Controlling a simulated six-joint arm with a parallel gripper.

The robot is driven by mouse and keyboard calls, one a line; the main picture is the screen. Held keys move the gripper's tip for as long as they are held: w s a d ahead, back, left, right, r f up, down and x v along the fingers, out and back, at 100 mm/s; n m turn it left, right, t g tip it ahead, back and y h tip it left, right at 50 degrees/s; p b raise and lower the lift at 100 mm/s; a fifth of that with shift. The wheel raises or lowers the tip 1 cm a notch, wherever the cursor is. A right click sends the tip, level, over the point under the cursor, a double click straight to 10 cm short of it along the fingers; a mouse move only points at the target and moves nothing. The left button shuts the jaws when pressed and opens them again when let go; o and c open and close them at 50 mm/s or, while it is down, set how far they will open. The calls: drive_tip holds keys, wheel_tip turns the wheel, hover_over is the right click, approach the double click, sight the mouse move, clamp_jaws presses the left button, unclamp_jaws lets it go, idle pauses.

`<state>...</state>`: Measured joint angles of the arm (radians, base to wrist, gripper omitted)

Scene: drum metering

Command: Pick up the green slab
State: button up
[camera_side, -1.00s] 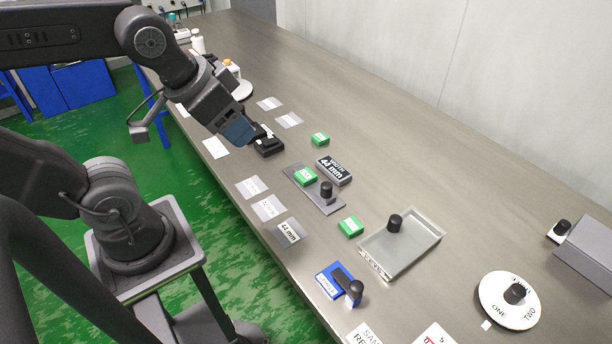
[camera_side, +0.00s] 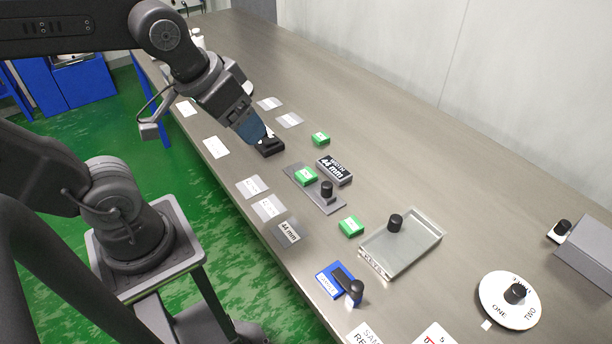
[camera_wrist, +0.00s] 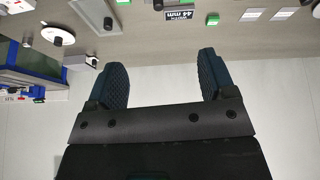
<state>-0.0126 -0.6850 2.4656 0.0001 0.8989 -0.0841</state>
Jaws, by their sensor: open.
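Three small green slabs with white labels lie about the bench in the side view. One green slab (camera_side: 319,139) is at the back, on bare bench. A second green slab (camera_side: 306,177) sits on a grey plate (camera_side: 327,207) with a black knob. A third green slab (camera_side: 351,227) lies nearer the front, beside the clear tray. The back slab also shows at the top of the wrist view (camera_wrist: 207,16).
A dark "44 mm" block (camera_side: 335,170) stands beside the back slab. A clear tray (camera_side: 401,244), blue block (camera_side: 335,279) and white disc (camera_side: 509,299) stand to the right. Bench behind the slabs is clear.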

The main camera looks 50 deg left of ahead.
drive_tip(key=w+a+f+n+g, duration=0.2)
drive_tip(key=w+n, duration=0.4)
drive_tip(key=w, duration=0.1)
drive_tip(key=n+g, duration=0.3)
drive_tip(key=n, duration=0.8)
hover_over(306, 174)
wheel_tip(306, 174, down, 12)
drive_tip(key=f, duration=0.8)
drive_tip(key=shift+s, duration=0.3)
drive_tip(key=shift+w+f, duration=0.15)
drive_tip(key=shift+f, duration=1.15)
drive_tip(key=shift+w+f, duration=0.15)
drive_tip(key=shift+f, duration=1.1)
drive_tip(key=c, duration=1.1)
